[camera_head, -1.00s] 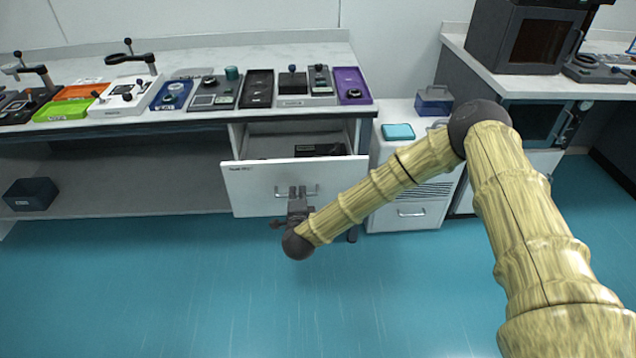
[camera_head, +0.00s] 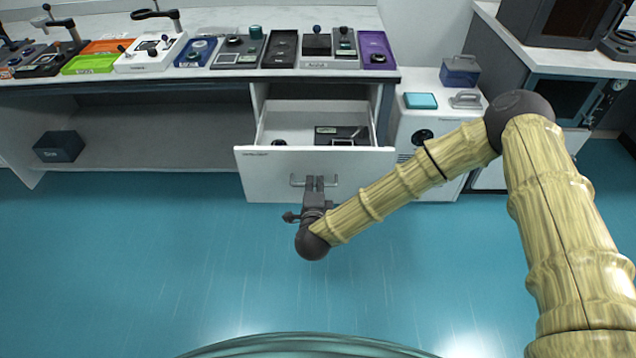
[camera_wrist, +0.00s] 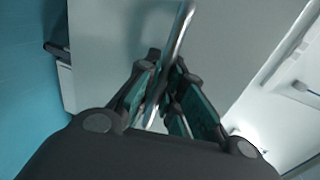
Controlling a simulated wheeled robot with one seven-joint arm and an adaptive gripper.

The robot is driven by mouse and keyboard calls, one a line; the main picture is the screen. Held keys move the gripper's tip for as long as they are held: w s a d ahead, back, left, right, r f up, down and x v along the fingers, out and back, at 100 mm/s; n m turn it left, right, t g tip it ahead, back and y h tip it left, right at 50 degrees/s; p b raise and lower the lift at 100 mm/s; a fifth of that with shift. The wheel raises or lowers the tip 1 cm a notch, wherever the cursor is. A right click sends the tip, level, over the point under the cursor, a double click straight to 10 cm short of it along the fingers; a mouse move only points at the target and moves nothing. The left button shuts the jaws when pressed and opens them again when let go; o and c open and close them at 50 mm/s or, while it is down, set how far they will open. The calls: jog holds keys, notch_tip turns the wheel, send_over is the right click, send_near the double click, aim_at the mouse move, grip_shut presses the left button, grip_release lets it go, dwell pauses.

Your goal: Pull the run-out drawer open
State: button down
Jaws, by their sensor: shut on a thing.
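The run-out drawer (camera_head: 262,174) is a white-fronted drawer under the bench, standing well out from it. Its inside shows from above, with a few dark items (camera_head: 340,135) in it. A metal bar handle (camera_head: 331,181) runs across the drawer front. My gripper (camera_head: 315,182) is shut on the middle of this handle. In the wrist view the handle (camera_wrist: 178,38) passes between the two fingers (camera_wrist: 165,95), in front of the pale drawer front (camera_wrist: 115,45). The drawer's label is too small to read surely.
The bench top (camera_head: 300,18) carries a row of coloured trays, with a purple one (camera_head: 376,48) at the right end. A white cabinet (camera_head: 440,110) stands right of the drawer. A dark box (camera_head: 58,147) sits on the low shelf. The blue floor (camera_head: 180,260) in front is clear.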

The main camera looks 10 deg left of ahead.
jog(key=c, duration=1.5)
grip_release()
jog(key=shift+c, duration=0.2)
jog(key=v, duration=1.2)
jog(key=shift+f, duration=0.1)
